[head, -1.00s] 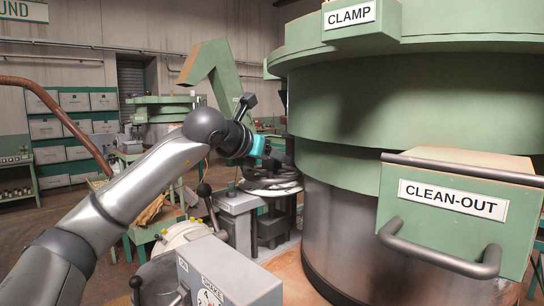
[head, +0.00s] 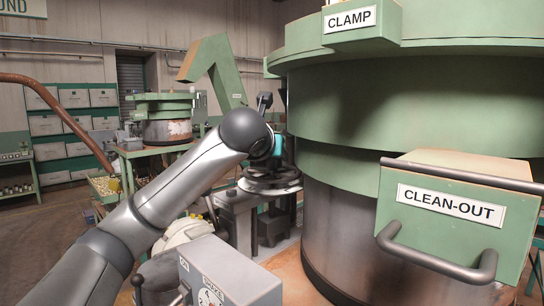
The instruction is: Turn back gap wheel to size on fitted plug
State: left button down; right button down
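The gap wheel (head: 270,181) is a dark handwheel with a metallic rim. It lies flat on top of a grey stand, left of the big green hopper. My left gripper (head: 274,160) is over the wheel. Only a teal part of it shows past my wrist, and its fingers are hidden, so I cannot tell whether they grip the rim. The fitted plug cannot be made out. My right gripper is not in view.
The hopper (head: 330,225) fills the right side, with a green clean-out box (head: 455,180) and its bar handle jutting forward. A grey shake control box (head: 228,275) stands in front. A black-knobbed lever (head: 138,284) stands near it. A smaller machine (head: 165,120) is behind.

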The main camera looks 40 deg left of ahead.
pick_arm(q)
jog(key=c, duration=0.5)
grip_release()
jog(key=shift+o, duration=1.1)
jog(key=shift+s+a, duration=0.1)
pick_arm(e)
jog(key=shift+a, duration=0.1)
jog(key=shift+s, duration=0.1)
